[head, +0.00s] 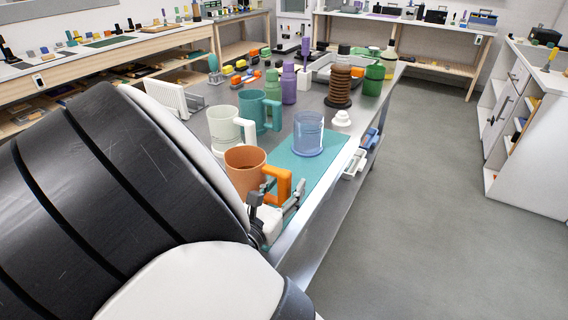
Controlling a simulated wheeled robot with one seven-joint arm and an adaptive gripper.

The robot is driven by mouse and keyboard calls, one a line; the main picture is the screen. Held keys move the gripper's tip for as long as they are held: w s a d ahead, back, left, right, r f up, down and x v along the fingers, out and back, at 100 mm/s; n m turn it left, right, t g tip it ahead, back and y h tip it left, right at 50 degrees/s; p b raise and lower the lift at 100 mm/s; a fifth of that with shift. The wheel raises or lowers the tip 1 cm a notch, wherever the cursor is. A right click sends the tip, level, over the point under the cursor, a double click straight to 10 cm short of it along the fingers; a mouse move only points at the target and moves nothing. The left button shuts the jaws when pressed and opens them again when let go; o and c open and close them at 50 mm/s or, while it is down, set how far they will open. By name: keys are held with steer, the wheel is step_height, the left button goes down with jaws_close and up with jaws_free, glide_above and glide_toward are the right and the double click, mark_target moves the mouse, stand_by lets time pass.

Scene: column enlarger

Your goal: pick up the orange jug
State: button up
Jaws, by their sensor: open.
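The orange jug (245,172) stands upright at the near end of the metal table, with its square handle on its right side. My gripper (278,194) is open at the handle, its fingers beside and partly in front of it. Whether the fingers touch the handle I cannot tell. My large dark and white arm fills the lower left and hides part of the table and the jug's lower left side.
A pale green jug (224,128) and a teal jug (251,108) stand just behind the orange one. A clear blue beaker (308,135) stands on the teal mat (318,168) to the right. Several bottles crowd the far end. The floor at right is clear.

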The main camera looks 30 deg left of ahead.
mark_target(282, 178)
steer(key=shift+w, duration=0.3)
jaws_close()
steer(key=shift+r, duration=0.1)
steer(key=shift+r+p, duration=0.5)
steer(key=shift+r, duration=0.25)
steer(key=shift+s+r+p, duration=0.2)
steer(key=shift+r+p, duration=0.25)
steer(key=shift+r, duration=0.15)
steer(key=shift+s+r+p, duration=0.2)
steer(key=shift+r+p, duration=0.2)
steer(key=shift+r, duration=0.2)
steer(key=s+d+p, duration=0.2)
steer(key=s+d, duration=0.1)
steer(key=s, duration=0.4)
steer(key=s+d+r+p, duration=0.1)
steer(key=s+d+p, duration=0.1)
steer(key=s, duration=0.5)
steer(key=shift+d+p, duration=0.4)
steer(key=shift+p, duration=0.4)
steer(key=shift+s, duration=0.1)
